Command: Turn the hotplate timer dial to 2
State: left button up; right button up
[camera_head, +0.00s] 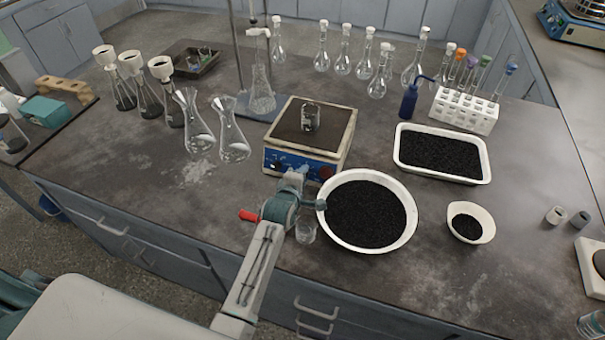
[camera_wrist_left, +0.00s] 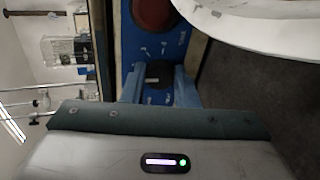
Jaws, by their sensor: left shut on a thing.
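The hotplate (camera_head: 345,150) stands on the bench with a blue front panel facing me and a dark top plate. A black dial (camera_wrist_left: 157,80) with a pale pointer mark sits on this panel in the left wrist view. My left gripper (camera_head: 298,172) is at the front panel. In the left wrist view its two blue fingers (camera_wrist_left: 159,86) are shut on the dial, one on each side. A larger red knob (camera_wrist_left: 153,12) is on the same panel, apart from the fingers. The scale numbers are too small to read. My right gripper is not in view.
A white bowl of black grains (camera_head: 405,235) stands close to the right of my left gripper. A small glass beaker (camera_head: 306,232) is beside my wrist.

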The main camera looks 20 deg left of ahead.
pick_arm(q)
jog(key=shift+m+p, duration=0.3)
jog(key=shift+m, duration=0.7)
jog(key=o, duration=1)
jog(key=shift+s, duration=0.15)
jog(key=shift+s, duration=0.35)
jog(key=b+v, duration=0.2)
jog(key=v, duration=0.6)
jog(key=shift+s, duration=0.2)
jog(key=shift+s+r, duration=0.4)
jog(key=shift+s, duration=0.25)
